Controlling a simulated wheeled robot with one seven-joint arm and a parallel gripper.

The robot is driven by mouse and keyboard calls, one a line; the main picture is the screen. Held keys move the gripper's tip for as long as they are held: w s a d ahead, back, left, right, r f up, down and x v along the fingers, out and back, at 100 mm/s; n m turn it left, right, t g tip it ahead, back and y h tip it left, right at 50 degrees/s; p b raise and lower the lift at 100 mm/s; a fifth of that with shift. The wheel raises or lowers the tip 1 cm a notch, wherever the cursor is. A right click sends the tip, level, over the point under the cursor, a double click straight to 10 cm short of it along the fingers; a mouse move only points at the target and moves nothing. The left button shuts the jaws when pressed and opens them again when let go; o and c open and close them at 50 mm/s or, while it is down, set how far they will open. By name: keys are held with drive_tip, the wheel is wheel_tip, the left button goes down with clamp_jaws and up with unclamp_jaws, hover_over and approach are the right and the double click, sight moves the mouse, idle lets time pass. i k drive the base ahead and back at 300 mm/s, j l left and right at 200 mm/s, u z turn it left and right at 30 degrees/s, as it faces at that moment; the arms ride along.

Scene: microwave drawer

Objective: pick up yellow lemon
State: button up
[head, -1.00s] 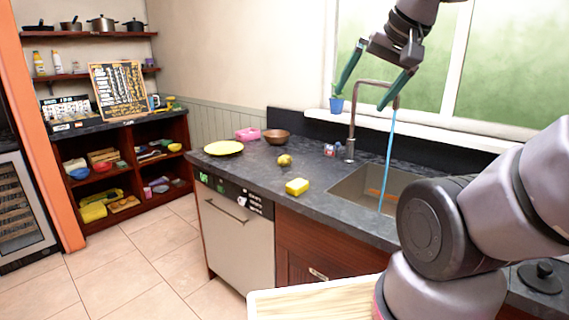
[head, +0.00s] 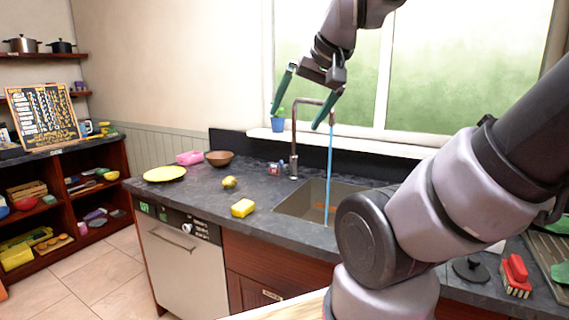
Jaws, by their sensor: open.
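The yellow lemon (head: 230,182) lies on the dark stone counter (head: 195,200), left of the sink and behind a yellow sponge-like block (head: 243,208). My gripper (head: 300,108) is open and empty, its two green fingers pointing down. In the picture it is above and to the right of the lemon, in front of the window and near the faucet. Nothing hides the lemon.
A faucet (head: 294,140) with running water stands at the sink (head: 292,203). A yellow plate (head: 165,174), pink dish (head: 189,157) and brown bowl (head: 220,158) stand left and behind the lemon. A red brush (head: 515,275) lies at the right.

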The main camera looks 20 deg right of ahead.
sight(229, 183)
drive_tip(key=z, duration=0.3)
drive_tip(key=i+j+z, duration=0.2)
drive_tip(key=j+z, duration=0.15)
drive_tip(key=i+j+z, duration=0.15)
drive_tip(key=j+z, duration=0.2)
drive_tip(key=i+j, duration=0.1)
drive_tip(key=j, duration=0.35)
drive_tip(key=i+j+z, duration=0.1)
drive_tip(key=j, duration=0.4)
drive_tip(key=i+j, duration=0.15)
drive_tip(key=j, duration=0.3)
drive_tip(key=i+j+z, duration=0.1)
drive_tip(key=j, duration=0.4)
drive_tip(key=i+j, duration=0.1)
drive_tip(key=j, duration=0.4)
drive_tip(key=z, duration=0.05)
